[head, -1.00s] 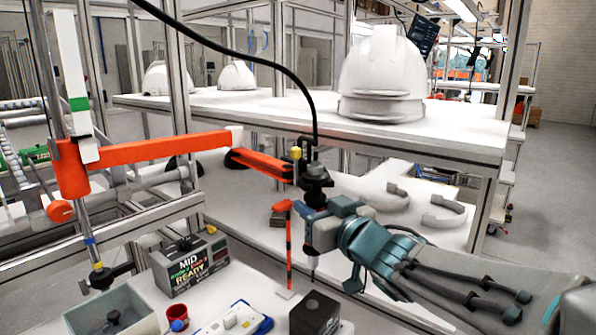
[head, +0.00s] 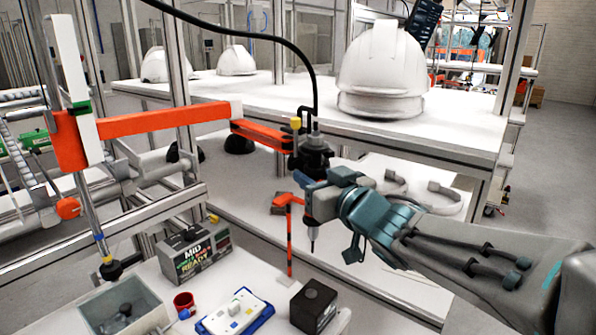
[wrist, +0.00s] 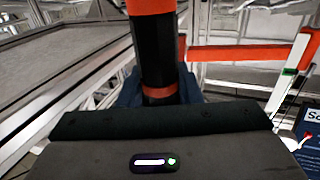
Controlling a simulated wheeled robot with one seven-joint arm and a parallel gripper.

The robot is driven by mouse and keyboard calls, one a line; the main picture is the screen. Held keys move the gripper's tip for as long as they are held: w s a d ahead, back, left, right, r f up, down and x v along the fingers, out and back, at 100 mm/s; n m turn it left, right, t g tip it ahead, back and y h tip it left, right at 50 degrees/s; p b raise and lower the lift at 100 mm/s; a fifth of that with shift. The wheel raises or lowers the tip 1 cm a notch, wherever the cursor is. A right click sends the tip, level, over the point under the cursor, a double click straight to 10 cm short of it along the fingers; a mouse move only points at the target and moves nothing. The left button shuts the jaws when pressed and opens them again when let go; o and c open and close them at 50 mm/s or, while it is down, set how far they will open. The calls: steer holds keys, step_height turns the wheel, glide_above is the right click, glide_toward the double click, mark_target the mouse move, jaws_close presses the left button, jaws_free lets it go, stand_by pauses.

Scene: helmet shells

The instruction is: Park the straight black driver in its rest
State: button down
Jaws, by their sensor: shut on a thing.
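The straight black driver (head: 312,233) hangs upright below the end of an orange jointed arm (head: 262,135), its thin tip pointing down. My gripper (head: 318,201) is shut around the driver's body from the right. In the wrist view the black driver body (wrist: 154,55) with orange bands stands between my jaws (wrist: 160,100). The tip is in the air, appearing above a black block (head: 314,306) with a round mark on top. An orange hooked post (head: 289,240) stands just left of the driver. I cannot tell which of these is the rest.
On the bench stand a MID/READY box (head: 193,254), a grey bin (head: 125,306), a red cup (head: 184,302) and a blue-edged tray (head: 260,321). White helmet shells (head: 382,70) sit on the shelf behind. A black cable runs down to the driver.

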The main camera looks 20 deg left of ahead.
steer(key=shift+a, duration=0.1)
steer(key=a+b, duration=0.1)
steer(key=a, duration=0.1)
steer(key=w+a+b, duration=0.1)
steer(key=a, duration=0.1)
steer(key=shift+w+a, duration=0.2)
steer(key=shift+a, duration=0.1)
stand_by(0.4)
steer(key=w+a+p, duration=0.1)
steer(key=w+p, duration=0.1)
steer(key=w, duration=0.4)
steer(key=shift+a, duration=0.35)
